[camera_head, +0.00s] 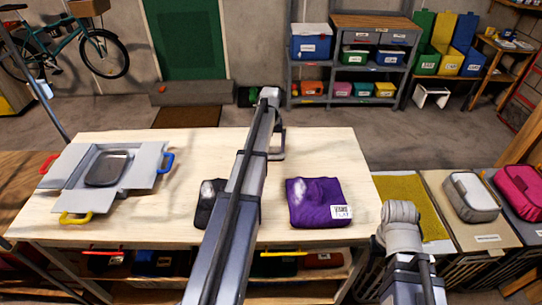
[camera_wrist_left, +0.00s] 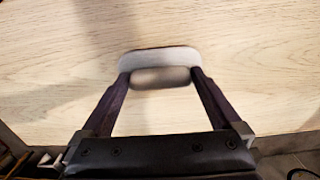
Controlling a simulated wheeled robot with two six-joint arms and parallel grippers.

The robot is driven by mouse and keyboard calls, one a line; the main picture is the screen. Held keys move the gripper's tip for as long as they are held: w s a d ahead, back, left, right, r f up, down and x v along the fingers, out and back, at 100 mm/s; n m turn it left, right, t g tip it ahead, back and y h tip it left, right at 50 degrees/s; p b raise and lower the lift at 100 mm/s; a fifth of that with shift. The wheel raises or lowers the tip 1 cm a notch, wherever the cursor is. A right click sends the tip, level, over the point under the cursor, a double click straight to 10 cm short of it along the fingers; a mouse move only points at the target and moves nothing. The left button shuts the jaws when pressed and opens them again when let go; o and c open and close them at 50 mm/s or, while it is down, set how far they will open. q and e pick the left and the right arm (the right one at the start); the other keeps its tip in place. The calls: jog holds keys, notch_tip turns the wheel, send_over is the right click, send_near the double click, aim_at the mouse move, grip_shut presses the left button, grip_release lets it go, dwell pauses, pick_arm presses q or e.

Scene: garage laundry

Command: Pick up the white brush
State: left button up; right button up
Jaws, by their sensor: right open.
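A pale, rounded oblong thing (camera_wrist_left: 160,57), which looks like the white brush, shows in the left wrist view over the wooden table top. My left gripper (camera_wrist_left: 160,77) has one finger against each end of its lower part and appears shut on it. Its lower part is a beige bar; its bristles are not clear. In the head view my left gripper (camera_head: 278,145) is over the middle of the table, and I cannot make out the brush there. My right arm shows at the lower right, but its fingers are not visible.
The pale wooden table (camera_head: 320,150) holds a grey tray with coloured handles (camera_head: 110,168) at left, a purple folded cloth (camera_head: 316,203) and a dark item (camera_head: 206,209) partly behind my left arm. Bins with grey (camera_head: 470,197) and pink (camera_head: 521,187) bundles stand at right. The table's back right is clear.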

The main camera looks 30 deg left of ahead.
aim_at(271, 147)
pick_arm(q)
jog(key=c, duration=1)
notch_tip(271, 147, up, 10)
jog(key=p, duration=1)
